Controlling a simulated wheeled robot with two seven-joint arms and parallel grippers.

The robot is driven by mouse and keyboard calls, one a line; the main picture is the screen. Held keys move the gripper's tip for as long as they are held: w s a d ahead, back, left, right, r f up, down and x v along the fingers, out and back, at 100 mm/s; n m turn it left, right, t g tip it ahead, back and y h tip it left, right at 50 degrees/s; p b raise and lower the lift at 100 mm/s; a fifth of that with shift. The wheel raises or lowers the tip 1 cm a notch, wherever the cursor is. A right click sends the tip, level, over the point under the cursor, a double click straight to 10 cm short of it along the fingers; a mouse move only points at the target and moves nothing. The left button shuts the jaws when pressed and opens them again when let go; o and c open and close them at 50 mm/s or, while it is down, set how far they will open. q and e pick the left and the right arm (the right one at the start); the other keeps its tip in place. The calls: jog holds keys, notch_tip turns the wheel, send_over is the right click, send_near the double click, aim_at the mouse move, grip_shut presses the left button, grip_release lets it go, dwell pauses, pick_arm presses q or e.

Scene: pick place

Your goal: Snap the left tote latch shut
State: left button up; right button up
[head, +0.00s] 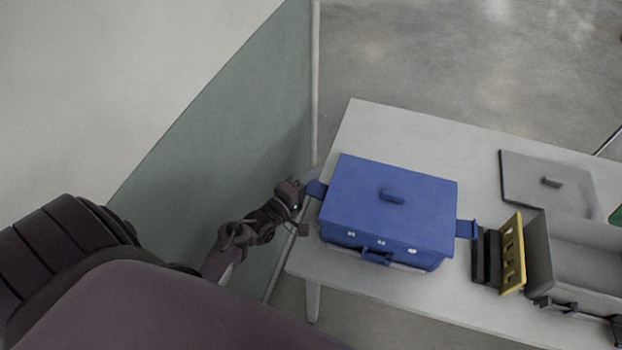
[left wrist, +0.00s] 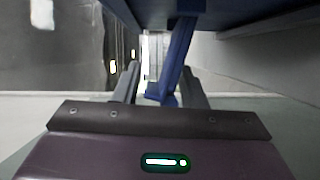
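The blue tote (head: 388,205) stands on the table with its lid on. Its left latch (head: 317,188) sticks out from the left side, and the right latch (head: 467,229) sticks out from the right side. My left gripper (head: 303,190) is at the left latch. In the left wrist view, my left gripper (left wrist: 159,78) has its fingers apart. The blue left latch (left wrist: 178,58) hangs down between them, closer to the right finger; I cannot tell whether it touches. My right gripper cannot be made out.
The table (head: 420,130) is clear behind the blue tote. A yellow slotted piece (head: 513,254) and a dark block (head: 486,258) are to its right. Further right are an open grey bin (head: 590,255) and a grey lid (head: 545,182). A green panel (head: 235,140) is close behind my left arm.

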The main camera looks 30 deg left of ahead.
aim_at(317, 182)
pick_arm(q)
grip_shut()
jog(key=shift+r+m+p, duration=0.45)
jog(key=shift+m+p, duration=0.05)
jog(key=shift+p, duration=0.4)
jog(key=m+p, duration=0.1)
jog(key=r+m+g+p, duration=0.1)
jog(key=p, duration=0.1)
jog(key=shift+d+r+g+y+p, duration=0.1)
jog(key=shift+d+g+y+p, duration=0.2)
jog(key=shift+d+y, duration=0.1)
jog(key=shift+w+d+r+m+p, duration=0.15)
jog(key=shift+d+r+m+p, duration=0.1)
jog(key=shift+m+p, duration=0.65)
jog(key=shift+d+m+g+y+p, duration=0.2)
jog(key=shift+m+g+y+p, duration=0.2)
jog(key=shift+m+y+p, duration=0.1)
jog(key=shift+o, duration=1)
grip_release()
